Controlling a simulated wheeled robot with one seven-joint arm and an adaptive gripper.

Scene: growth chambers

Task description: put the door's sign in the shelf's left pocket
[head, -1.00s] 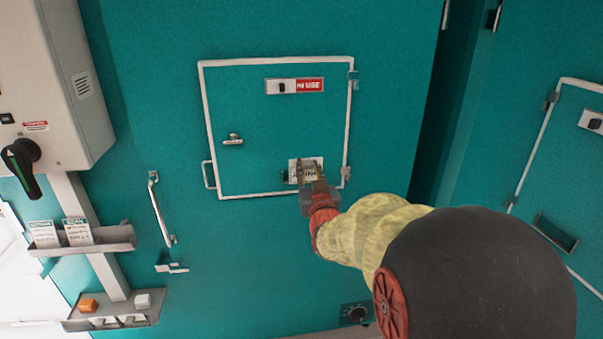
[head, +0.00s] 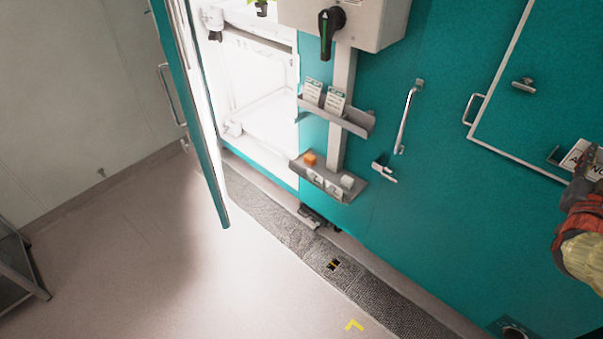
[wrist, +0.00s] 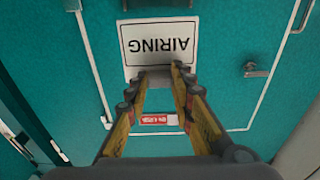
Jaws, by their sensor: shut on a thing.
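The sign (head: 584,156) is a white plate with black lettering, at the right edge of the head view. It reads AIRING, upside down, in the wrist view (wrist: 158,42). My gripper (head: 590,172) is shut on the sign's edge; both fingers meet it in the wrist view (wrist: 158,72). The sign is in front of the small teal door (head: 545,105), near a dark holder (head: 553,155); I cannot tell whether it touches the door.
A vertical handle (head: 407,117) sticks out between shelves and door. A large chamber door (head: 192,110) stands open at left. The floor (head: 140,270) is clear.

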